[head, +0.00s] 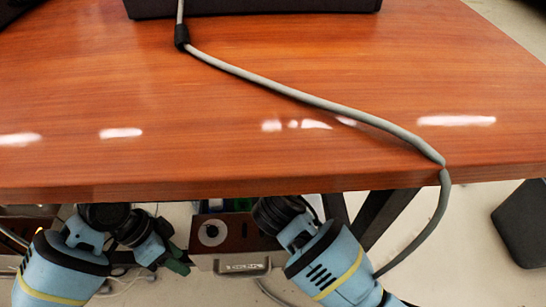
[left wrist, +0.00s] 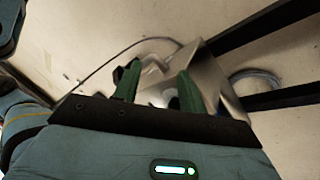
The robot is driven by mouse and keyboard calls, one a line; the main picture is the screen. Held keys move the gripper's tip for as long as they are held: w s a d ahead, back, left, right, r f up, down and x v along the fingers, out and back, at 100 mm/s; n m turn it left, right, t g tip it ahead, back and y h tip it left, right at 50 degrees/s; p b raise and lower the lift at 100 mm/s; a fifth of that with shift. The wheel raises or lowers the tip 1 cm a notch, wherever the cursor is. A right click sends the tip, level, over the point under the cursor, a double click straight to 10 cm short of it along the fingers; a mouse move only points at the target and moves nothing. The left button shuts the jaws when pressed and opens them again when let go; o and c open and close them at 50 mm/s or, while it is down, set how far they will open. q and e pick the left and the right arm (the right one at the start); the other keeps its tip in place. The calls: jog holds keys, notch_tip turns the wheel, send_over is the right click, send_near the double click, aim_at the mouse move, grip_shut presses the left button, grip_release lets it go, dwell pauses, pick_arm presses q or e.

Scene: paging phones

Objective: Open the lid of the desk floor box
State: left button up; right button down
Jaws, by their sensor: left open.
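A shiny metal box (left wrist: 207,78), which looks like the desk floor box, lies on the pale floor in the left wrist view. My left gripper (left wrist: 158,78) is open, with its two green fingers apart in front of the box and partly covering it. I cannot tell whether the fingers touch it or how its lid stands. In the head view my left gripper (head: 177,262) shows below the desk's front edge, its green fingers partly seen. My right arm reaches under the desk edge, and its gripper is hidden.
The wooden desk (head: 250,110) overhangs both arms. A grey cable (head: 310,99) crosses it and drops over the front edge. A brown unit with a silver handle (head: 243,266) stands between the arms. Dark desk legs (left wrist: 262,30) and a coiled cable (left wrist: 255,80) are near the box.

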pick_arm(q)
jog(key=s+f+y, duration=0.1)
jog(key=s+f, duration=1.4)
jog(key=f, duration=0.1)
jog(key=s+a+f+y, duration=0.1)
jog(key=s+f, duration=0.2)
jog(key=s, duration=0.5)
jog(key=s+f+y, duration=0.1)
jog(key=s+f, duration=0.2)
jog(key=s, duration=0.5)
jog(key=s+r, duration=0.1)
jog(key=s, duration=1.1)
notch_tip(320, 180, up, 9)
jog(key=w+a+n+t, duration=0.1)
jog(key=w+n+t, duration=0.1)
jog(key=n+t, duration=0.3)
jog(key=n, duration=0.4)
jog(key=shift+w+a+f+t, duration=0.2)
jog(key=shift+w+a+t, duration=0.1)
jog(key=shift+t, duration=0.1)
